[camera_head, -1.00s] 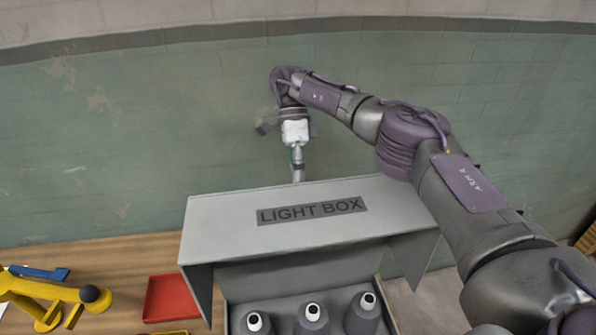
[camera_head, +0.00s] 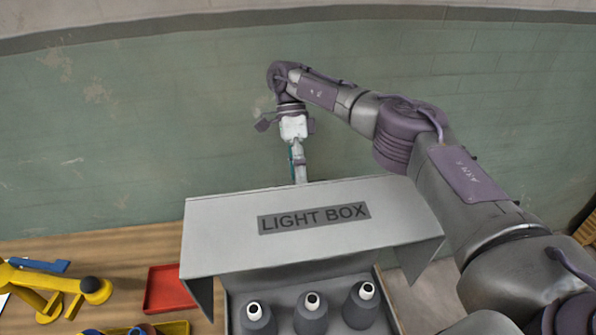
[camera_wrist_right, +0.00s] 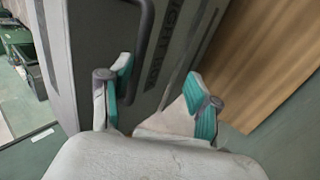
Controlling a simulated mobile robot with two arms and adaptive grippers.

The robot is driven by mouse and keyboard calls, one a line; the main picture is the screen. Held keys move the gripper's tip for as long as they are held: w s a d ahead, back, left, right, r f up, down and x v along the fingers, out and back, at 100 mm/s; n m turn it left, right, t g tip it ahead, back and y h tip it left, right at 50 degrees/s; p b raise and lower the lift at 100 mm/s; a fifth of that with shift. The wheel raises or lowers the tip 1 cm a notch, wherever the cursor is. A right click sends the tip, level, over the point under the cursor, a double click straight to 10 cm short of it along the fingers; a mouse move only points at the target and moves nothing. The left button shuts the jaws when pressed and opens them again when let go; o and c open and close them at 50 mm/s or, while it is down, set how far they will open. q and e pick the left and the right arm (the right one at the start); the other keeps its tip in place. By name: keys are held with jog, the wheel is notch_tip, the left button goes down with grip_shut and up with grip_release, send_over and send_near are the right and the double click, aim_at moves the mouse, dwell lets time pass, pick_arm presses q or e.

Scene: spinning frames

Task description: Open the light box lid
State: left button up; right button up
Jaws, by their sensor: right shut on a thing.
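The light box lid (camera_head: 225,240) is a grey panel with a dark LIGHT BOX label and side flaps. It stands raised at the back of the open light box, its labelled face toward the head camera. My right gripper (camera_head: 298,176) is at the lid's far top edge, its fingertips partly hidden behind it. A dark handle (camera_wrist_right: 146,30) shows on the lid there. My left gripper is not in view.
Bottles with white tops, such as this dark one (camera_head: 312,318), stand inside the box. A red tray (camera_head: 168,290), a yellow bin (camera_head: 172,328) and a yellow arm-like object (camera_head: 60,288) lie on the wooden table (camera_head: 110,245) at left. A green wall (camera_head: 130,150) stands behind.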

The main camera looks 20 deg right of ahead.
jog(key=shift+f, duration=0.4)
notch_tip(320, 180, up, 11)
jog(key=shift+f, duration=0.15)
jog(key=shift+s, duration=0.1)
dwell(0.4)
